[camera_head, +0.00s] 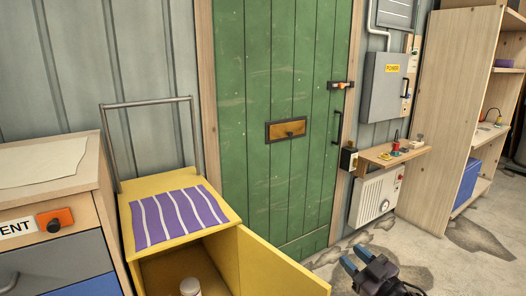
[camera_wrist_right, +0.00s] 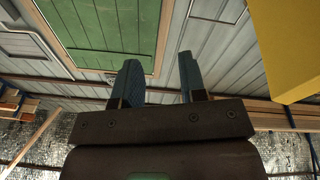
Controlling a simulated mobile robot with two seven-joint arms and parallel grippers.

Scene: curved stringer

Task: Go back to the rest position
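My right gripper (camera_head: 355,258) shows at the bottom of the head view, right of centre, in front of the green door and above the concrete floor. Its two blue fingers stand apart with nothing between them. The right wrist view also shows the open fingers of this gripper (camera_wrist_right: 158,74), with the green door and grey wall panels beyond. My left gripper is in neither view.
A yellow cart (camera_head: 262,262) with an open front panel and a striped purple cloth (camera_head: 178,215) stands left of my gripper. A drawer cabinet (camera_head: 62,262) is at far left. A small wooden shelf (camera_head: 378,158), white heater (camera_head: 375,199) and shelving unit (camera_head: 447,110) stand right.

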